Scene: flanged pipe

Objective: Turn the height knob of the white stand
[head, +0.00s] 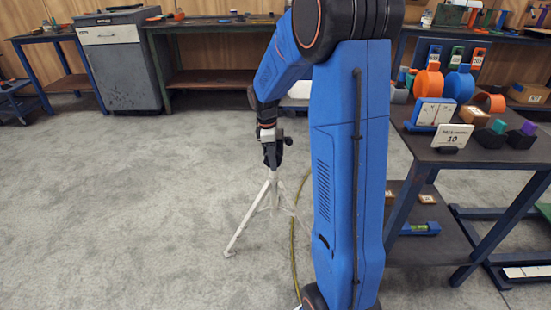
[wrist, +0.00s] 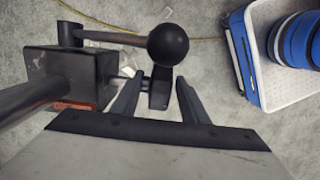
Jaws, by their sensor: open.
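The white stand (head: 266,199) is a tripod on the grey floor in the middle of the head view, with splayed legs. My gripper (head: 272,158) points down at its top and covers part of it. In the wrist view, a dark flat knob (wrist: 159,88) sits between the two fingers of my gripper (wrist: 158,98), with gaps on both sides. The fingers are open. A black ball (wrist: 168,45) on a bar and a dark block (wrist: 72,75) at the stand's head show close by. The head view hides the flat knob.
A dark table (head: 480,155) at the right holds a white sign (head: 452,136) and several parts. A yellow hose (head: 293,250) lies on the floor by the stand. Workbenches and a grey cabinet (head: 118,65) line the back. The floor at left is clear.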

